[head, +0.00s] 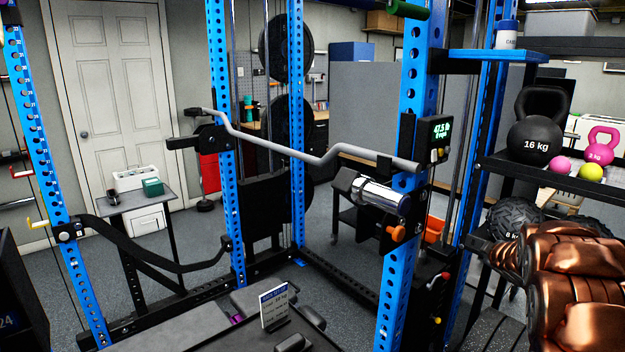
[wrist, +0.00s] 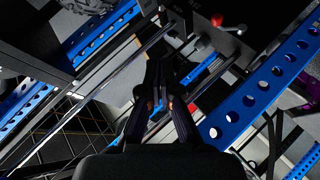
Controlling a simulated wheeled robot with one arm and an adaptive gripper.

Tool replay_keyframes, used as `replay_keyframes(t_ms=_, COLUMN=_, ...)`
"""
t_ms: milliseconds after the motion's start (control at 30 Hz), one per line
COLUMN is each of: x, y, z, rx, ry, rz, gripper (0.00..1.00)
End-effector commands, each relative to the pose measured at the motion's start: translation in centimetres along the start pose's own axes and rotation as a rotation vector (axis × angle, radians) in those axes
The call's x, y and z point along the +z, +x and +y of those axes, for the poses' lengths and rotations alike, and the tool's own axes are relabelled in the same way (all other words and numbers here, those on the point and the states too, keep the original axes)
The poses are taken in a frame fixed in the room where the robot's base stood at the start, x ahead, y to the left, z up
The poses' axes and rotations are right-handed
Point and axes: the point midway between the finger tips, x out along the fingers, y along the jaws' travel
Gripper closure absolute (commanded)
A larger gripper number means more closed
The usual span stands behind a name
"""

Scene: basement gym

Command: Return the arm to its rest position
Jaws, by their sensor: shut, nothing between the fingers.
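My gripper (wrist: 160,88) shows in the wrist view as dark fingers drawn together, shut and empty. It points at the blue and black rack parts, and I see nothing held. In the head view my copper-coloured arm is folded at the lower right, in front of the storage shelves. My gripper's fingers cannot be made out in that view.
A blue rack upright (head: 409,130) and a bent grey bar (head: 300,155) stand ahead. Right of them, a shelf holds a 16 kg kettlebell (head: 534,140), a pink kettlebell (head: 600,146) and small balls. A blue perforated beam (wrist: 265,83) crosses the wrist view. Open floor shows at the left.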

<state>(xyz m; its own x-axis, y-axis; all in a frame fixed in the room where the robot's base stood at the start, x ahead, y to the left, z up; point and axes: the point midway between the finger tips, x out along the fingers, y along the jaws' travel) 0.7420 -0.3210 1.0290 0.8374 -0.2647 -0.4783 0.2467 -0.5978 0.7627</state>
Motion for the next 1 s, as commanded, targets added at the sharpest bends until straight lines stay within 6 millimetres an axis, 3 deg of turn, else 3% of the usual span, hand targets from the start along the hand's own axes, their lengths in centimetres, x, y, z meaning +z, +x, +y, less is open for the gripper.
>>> replay_keyframes(t_ms=267, x=-0.1, y=-7.8, z=-0.7, rx=-0.006, ry=0.16, rz=-0.206, gripper=1.0)
replay_keyframes(t_ms=467, x=0.4, y=-14.0, z=-3.6, rx=-0.052, ry=0.282, rz=-0.35, gripper=1.0)
replay_keyframes(t_ms=767, x=1.1, y=-24.4, z=-10.6, rx=-0.176, ry=0.452, rz=-0.546, gripper=1.0)
replay_keyframes(t_ms=1000, x=1.6, y=-33.4, z=-18.0, rx=-0.329, ry=0.556, rz=-0.698, gripper=1.0)
